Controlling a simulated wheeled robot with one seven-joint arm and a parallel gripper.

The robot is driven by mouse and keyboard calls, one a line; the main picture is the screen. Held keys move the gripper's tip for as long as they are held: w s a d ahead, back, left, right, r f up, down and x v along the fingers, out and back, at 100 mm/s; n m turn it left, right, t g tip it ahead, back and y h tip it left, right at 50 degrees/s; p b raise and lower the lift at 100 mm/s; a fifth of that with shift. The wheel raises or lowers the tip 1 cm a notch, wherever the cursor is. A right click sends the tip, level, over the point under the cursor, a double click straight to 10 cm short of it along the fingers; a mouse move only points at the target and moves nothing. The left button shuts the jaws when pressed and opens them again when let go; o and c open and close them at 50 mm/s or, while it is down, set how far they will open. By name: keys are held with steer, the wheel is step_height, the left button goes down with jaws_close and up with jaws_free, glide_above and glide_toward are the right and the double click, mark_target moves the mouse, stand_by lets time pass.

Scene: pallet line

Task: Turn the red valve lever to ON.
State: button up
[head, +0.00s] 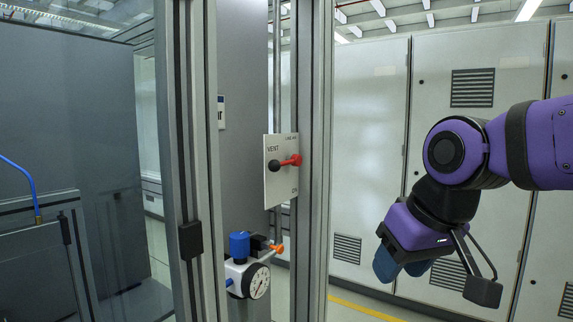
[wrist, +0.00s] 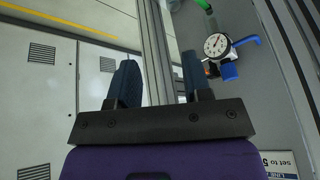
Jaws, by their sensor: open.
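The red valve lever (head: 289,161) is on a white plate (head: 280,188) fixed to the aluminium frame in the head view. It lies about level, with its black ball knob at the left. The plate reads VENT at the left; the small print at its top and bottom is too small to read surely. My gripper (head: 401,271) is to the right of the lever and lower in the picture, apart from it, fingers pointing down. In the wrist view my gripper (wrist: 158,78) is open with nothing between its blue fingers. The lever is not visible there.
A regulator with a white gauge (head: 257,282), blue knob and orange handle is below the plate; its gauge also shows in the wrist view (wrist: 216,45). An aluminium post (head: 317,180) stands right of the plate. Grey cabinets (head: 365,150) stand behind. A blue hose (head: 20,180) is far left.

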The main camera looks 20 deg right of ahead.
steer(key=w+a+y, duration=0.1)
steer(key=w, duration=0.1)
steer(key=w+a+r+m+g+y, duration=0.1)
steer(key=w+y, duration=0.1)
steer(key=w+r+m+y, duration=0.1)
steer(key=shift+w+a+r+g, duration=0.15)
steer(key=shift+w+a+g, duration=0.15)
steer(key=shift+w+a, duration=0.1)
steer(key=shift+c, duration=0.5)
steer(key=m+t+y, duration=0.5)
steer(key=y, duration=0.4)
glide_toward(283, 164)
steer(key=x, duration=1)
steer(key=shift+w+a, duration=0.15)
steer(key=shift+a, duration=0.1)
jaws_close()
